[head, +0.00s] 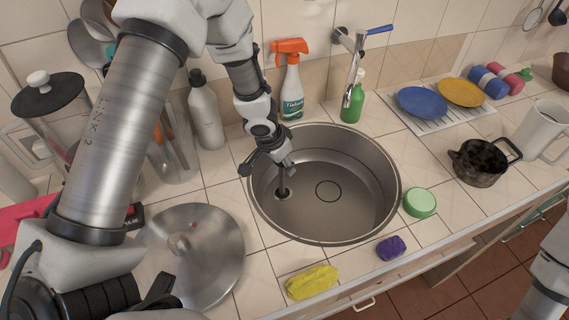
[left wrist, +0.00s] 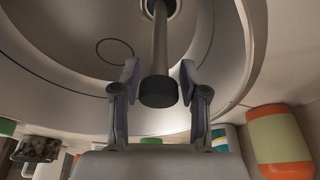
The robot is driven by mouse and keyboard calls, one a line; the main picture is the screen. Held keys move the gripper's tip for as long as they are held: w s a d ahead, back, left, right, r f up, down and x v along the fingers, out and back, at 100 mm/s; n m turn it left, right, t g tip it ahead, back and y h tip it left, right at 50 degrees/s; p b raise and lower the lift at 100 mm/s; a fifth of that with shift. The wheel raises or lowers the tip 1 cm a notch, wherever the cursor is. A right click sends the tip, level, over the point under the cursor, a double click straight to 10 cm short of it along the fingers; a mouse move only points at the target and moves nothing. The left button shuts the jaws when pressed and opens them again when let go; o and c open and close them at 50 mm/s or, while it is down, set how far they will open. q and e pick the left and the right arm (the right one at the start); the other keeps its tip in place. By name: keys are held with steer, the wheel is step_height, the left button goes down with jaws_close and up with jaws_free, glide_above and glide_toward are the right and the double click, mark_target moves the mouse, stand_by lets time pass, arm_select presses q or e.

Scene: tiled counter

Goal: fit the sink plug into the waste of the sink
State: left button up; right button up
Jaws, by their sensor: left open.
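The sink (head: 350,220) is a round steel bowl set in the counter. The sink plug (head: 282,182) shows as a dark upright stem at the left of the bowl, its lower end at a small pale ring that looks like the waste (head: 290,197). In the left wrist view the plug's stem (left wrist: 160,45) ends in a dark knob. My left gripper (head: 280,166) is above the plug and open, with the fingers (left wrist: 159,85) apart on either side of the knob, gaps showing. Whether the plug is fully seated is hard to tell. My right gripper is out of view.
A pan lid (head: 205,255) lies left of the sink. A yellow sponge (head: 312,282), a purple sponge (head: 391,247) and a green round item (head: 420,203) lie along the front. The tap (head: 353,75), spray bottle (head: 291,90) and green bottle (head: 353,100) stand behind.

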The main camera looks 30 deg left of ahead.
arm_select(q)
steer(key=p+v, duration=0.4)
steer(key=v, duration=0.6)
steer(key=shift+f, duration=0.1)
